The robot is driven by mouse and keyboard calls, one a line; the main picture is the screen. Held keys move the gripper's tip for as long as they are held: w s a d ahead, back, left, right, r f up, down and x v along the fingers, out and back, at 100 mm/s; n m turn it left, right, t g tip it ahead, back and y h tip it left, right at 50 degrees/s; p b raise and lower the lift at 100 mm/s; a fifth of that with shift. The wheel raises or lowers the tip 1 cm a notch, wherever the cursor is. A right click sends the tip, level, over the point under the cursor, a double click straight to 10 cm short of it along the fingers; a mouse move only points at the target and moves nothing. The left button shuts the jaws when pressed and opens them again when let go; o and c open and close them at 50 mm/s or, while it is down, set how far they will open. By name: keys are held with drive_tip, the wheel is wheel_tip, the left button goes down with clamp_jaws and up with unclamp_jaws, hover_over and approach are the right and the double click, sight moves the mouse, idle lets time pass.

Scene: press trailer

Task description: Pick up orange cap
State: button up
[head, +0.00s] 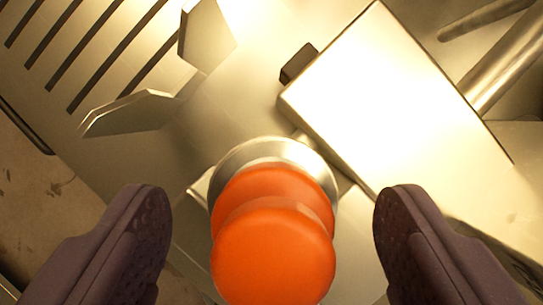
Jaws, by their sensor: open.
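The orange cap (272,252) is a rounded, two-tiered knob at the lower middle of the head view. It sits against a round silver metal collar (275,150) on the machine. My gripper (272,235) is open, with one dark, textured finger on the left of the cap and the other on the right. Clear gaps show between the cap and both fingers, so neither touches it in this view. The depth of the fingertips relative to the cap is hard to tell.
A bright metal block (400,100) stands close at the upper right, with a small black piece (298,62) at its corner. Metal rods (505,65) lie at the far right. A slotted plate (80,50) and bent metal tabs (130,110) are at the upper left.

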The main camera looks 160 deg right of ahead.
drive_tip(key=shift+w+a+f, duration=0.1)
drive_tip(key=shift+w+f, duration=0.1)
drive_tip(key=shift+f, duration=0.25)
drive_tip(key=shift+s+r, duration=0.1)
drive_tip(key=shift+r, duration=0.05)
drive_tip(key=c, duration=1.2)
drive_tip(key=shift+r, duration=0.15)
